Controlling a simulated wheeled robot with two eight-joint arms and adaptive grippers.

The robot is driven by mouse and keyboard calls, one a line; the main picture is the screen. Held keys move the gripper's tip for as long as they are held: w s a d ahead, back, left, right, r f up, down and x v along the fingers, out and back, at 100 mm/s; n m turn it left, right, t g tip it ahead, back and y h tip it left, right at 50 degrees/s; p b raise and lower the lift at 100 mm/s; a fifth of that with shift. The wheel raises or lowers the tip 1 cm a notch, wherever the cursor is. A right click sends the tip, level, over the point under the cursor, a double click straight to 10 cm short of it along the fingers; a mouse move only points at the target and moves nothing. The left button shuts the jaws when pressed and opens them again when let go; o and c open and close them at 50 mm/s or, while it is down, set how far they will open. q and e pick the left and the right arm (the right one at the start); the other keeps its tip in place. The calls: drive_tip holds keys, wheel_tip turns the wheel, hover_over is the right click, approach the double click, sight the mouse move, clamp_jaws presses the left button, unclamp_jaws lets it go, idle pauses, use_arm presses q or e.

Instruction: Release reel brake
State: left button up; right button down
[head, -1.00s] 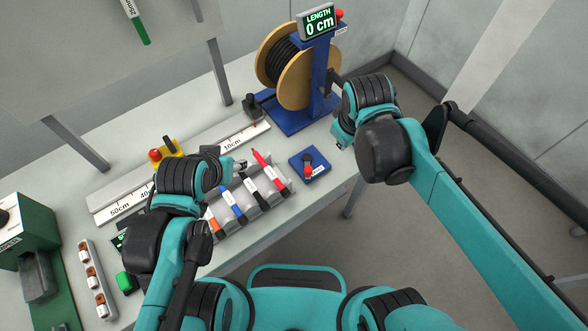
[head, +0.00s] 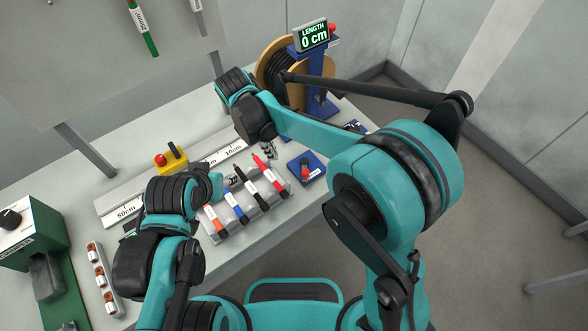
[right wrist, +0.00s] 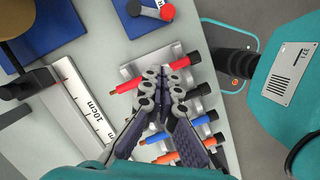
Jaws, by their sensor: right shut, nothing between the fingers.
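The reel (head: 273,62) with black cable stands on its blue stand (head: 318,95) at the back, partly hidden by my right arm. In front of it, a small blue plate (head: 316,178) carries a black lever with a red knob (head: 305,173). The plate also shows at the top of the right wrist view (right wrist: 127,30). My right gripper (head: 269,152) is over the table left of the plate, apart from the lever. In the right wrist view its fingers (right wrist: 166,80) are together and empty, above the markers. My left gripper (head: 232,181) is low beside the marker rack, mostly hidden by its arm.
A rack (head: 237,226) of several coloured markers lies in front of the grippers. A ruler rail (head: 196,163) and a yellow block with a red button (head: 172,155) lie behind. A green machine (head: 32,235) stands at left. The length display (head: 313,36) reads 0 cm.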

drive_tip(key=b+x, duration=0.3)
drive_tip(key=x, duration=0.7)
drive_tip(key=shift+f, duration=0.15)
drive_tip(key=d, duration=0.3)
drive_tip(key=shift+d, duration=0.55)
